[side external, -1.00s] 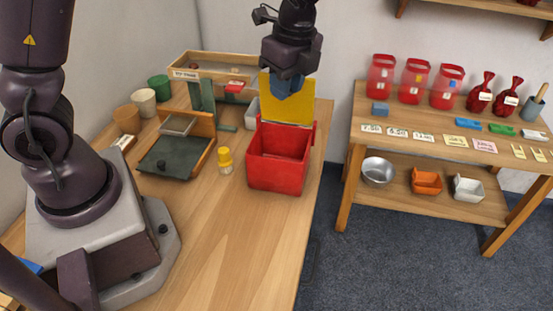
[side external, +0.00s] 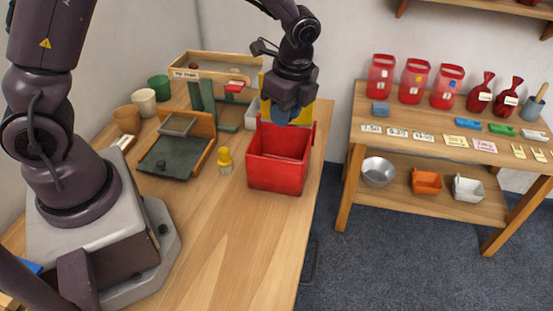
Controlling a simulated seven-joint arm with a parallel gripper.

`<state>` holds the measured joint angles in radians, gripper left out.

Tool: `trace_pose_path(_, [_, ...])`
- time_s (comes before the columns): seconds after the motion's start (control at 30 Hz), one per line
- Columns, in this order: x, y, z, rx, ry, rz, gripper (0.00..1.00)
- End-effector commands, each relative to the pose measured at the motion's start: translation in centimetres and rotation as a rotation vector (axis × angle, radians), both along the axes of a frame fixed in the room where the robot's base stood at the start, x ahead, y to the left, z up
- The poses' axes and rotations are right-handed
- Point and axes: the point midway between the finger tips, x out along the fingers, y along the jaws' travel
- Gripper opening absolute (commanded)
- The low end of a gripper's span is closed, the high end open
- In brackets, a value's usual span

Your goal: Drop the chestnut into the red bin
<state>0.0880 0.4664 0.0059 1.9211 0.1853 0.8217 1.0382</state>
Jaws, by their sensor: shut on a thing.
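The red bin (side external: 277,173) stands on the wooden table, open at the top, with a yellow panel (side external: 303,112) rising behind it. My gripper (side external: 284,118) points down just above the bin's opening, near its back rim. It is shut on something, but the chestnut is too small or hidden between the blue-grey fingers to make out. The inside of the bin shows only red walls; its floor is partly hidden.
A yellow bottle (side external: 225,161) stands just left of the bin. Further left are a dark tray (side external: 175,158) and several cups. A wooden tray on a green stand (side external: 205,98) is behind. The table's front is clear.

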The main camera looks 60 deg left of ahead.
Motion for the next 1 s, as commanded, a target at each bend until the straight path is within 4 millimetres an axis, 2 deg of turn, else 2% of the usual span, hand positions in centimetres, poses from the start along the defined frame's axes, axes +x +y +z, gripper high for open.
trace_pose_path(0.07, [0.0, 0.0, 0.0, 0.0, 0.0, 0.0, 0.02])
trace_pose_path(0.1, [0.0, 0.0, 0.0, 0.0, 0.0, 0.0, 0.33])
trace_pose_path(0.2, [0.0, 0.0, 0.0, 0.0, 0.0, 0.0, 0.54])
trace_pose_path(0.57, [0.1, -0.1, 0.7, 0.0, -0.003, 0.0, 0.54])
trace_pose_path(0.67, [0.2, -0.2, 2.0, -0.001, -0.004, -0.001, 0.54])
trace_pose_path(1.0, [0.5, -1.3, 9.3, -0.001, -0.006, 0.0, 0.54])
